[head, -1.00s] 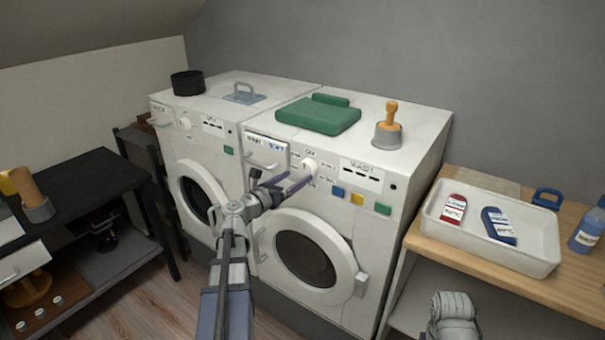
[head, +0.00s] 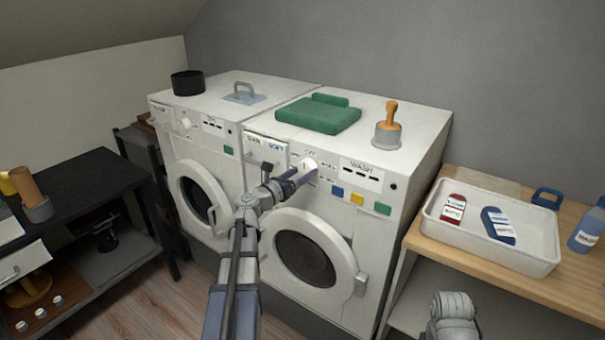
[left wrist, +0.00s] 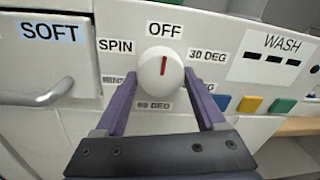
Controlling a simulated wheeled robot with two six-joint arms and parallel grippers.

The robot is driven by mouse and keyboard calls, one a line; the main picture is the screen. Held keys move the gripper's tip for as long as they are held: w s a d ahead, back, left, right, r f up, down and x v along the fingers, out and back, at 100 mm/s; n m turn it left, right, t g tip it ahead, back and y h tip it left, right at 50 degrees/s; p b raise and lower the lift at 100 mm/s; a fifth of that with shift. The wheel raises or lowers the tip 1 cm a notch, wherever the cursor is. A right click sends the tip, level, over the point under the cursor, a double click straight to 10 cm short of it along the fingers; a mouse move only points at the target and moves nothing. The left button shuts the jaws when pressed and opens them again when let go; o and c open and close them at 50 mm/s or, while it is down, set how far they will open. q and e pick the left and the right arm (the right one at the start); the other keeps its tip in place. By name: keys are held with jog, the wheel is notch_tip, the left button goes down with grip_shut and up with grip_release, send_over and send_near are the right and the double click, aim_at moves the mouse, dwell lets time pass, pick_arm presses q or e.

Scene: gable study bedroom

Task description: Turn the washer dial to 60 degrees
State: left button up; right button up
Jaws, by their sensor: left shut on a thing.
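The washer dial (left wrist: 152,66) is a round white knob with a red mark pointing up at the OFF label (left wrist: 165,29). It also shows in the head view (head: 308,165) on the right machine's front panel. My left gripper (left wrist: 161,76) has its purple fingers on both sides of the dial and is shut on it; in the head view the gripper (head: 303,173) reaches the panel. The 60 DEG label (left wrist: 154,105) is below the dial, 30 DEG (left wrist: 208,56) to the right, SPIN (left wrist: 116,46) to the left. Labels at lower left and lower right are partly covered by the fingers.
The SOFT drawer (left wrist: 45,60) with its handle is left of the dial. Blue, yellow and green buttons (head: 383,209) are to the right. A shelf with a white tray (head: 500,262) is at right.

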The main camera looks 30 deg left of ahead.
pick_arm(q)
jog(key=c, duration=0.7)
jog(key=shift+c, duration=0.2)
